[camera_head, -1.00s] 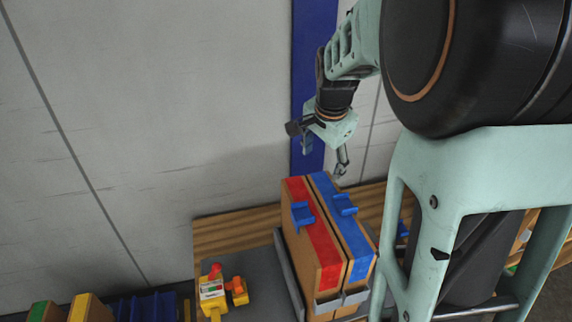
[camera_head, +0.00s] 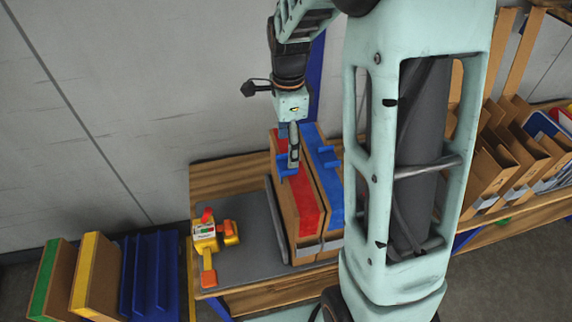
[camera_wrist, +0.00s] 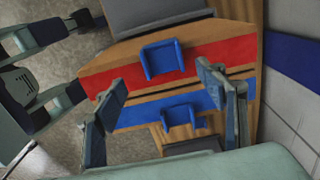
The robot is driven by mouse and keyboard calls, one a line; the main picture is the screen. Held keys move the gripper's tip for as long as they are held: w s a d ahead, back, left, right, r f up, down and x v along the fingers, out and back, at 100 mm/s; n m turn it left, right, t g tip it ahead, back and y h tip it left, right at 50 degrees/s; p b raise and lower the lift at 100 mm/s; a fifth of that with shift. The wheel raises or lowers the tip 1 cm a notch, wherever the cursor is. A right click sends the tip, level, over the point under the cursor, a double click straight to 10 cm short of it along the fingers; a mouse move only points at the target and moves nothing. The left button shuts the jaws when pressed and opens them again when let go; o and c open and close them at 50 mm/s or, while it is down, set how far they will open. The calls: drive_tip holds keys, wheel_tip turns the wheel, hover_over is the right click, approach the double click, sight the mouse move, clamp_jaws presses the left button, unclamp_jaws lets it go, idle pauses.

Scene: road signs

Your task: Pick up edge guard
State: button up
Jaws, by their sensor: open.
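Two small blue U-shaped brackets, which look like the edge guards, sit on top of two upright cardboard boxes. One edge guard (camera_wrist: 162,60) is on the red-topped box (camera_head: 312,214). The other edge guard (camera_wrist: 181,115) is on the blue-topped box (camera_head: 333,215). In the wrist view my gripper (camera_wrist: 160,82) is open, its two fingers spread on either side of the brackets with nothing between the tips. In the head view my gripper (camera_head: 293,158) hangs over the red-topped box and partly hides its edge guard (camera_head: 283,168).
A grey mat (camera_head: 245,255) on a wooden table holds a yellow and orange tool (camera_head: 206,240) left of the boxes. Several cardboard folders (camera_head: 510,150) stand at the right. Green and yellow boxes and a blue rack (camera_head: 150,275) are at lower left. The wall is behind.

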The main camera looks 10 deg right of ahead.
sight(287, 168)
drive_tip(key=f, duration=0.2)
drive_tip(key=f+p, duration=0.1)
drive_tip(key=f, duration=0.2)
drive_tip(key=shift+w+d+f, duration=0.15)
drive_tip(key=shift+w+f, duration=0.05)
drive_tip(key=shift+f, duration=0.1)
drive_tip(key=shift+c, duration=0.2)
drive_tip(key=c, duration=1.2)
